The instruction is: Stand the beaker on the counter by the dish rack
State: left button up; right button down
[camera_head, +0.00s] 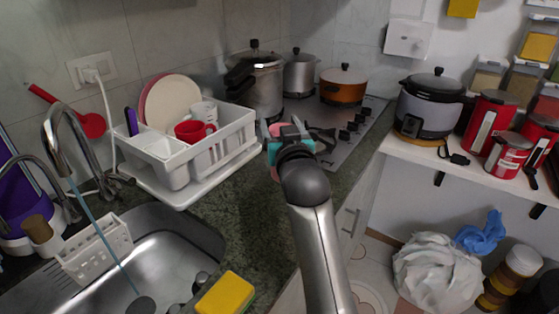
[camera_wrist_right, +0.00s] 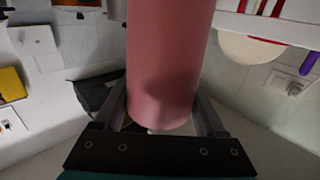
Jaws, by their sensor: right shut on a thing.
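My right gripper (camera_head: 288,132) reaches over the counter (camera_head: 238,215), just right of the dish rack (camera_head: 235,140). It is shut on a pink beaker, which fills the middle of the right wrist view (camera_wrist_right: 170,60) between the two fingers (camera_wrist_right: 165,118). In the head view only small pink parts of the beaker (camera_head: 275,130) show past the gripper; my wrist hides the rest. I cannot tell whether its base touches the counter. The white rack holds plates and a red cup. My left gripper is not in view.
The stove (camera_head: 345,135) with pots lies just beyond the gripper. The sink (camera_head: 170,250) and a yellow sponge (camera_head: 226,294) are at the near left. Green counter is bare between rack, sink and gripper. A white shelf with canisters is at the right.

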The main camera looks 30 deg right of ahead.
jog(key=shift+f, duration=0.75)
notch_tip(320, 180, down, 6)
jog(key=shift+r+b, duration=0.1)
jog(key=shift+b, duration=0.95)
jog(key=shift+c, duration=1.5)
grip_release()
jog(key=o, duration=0.3)
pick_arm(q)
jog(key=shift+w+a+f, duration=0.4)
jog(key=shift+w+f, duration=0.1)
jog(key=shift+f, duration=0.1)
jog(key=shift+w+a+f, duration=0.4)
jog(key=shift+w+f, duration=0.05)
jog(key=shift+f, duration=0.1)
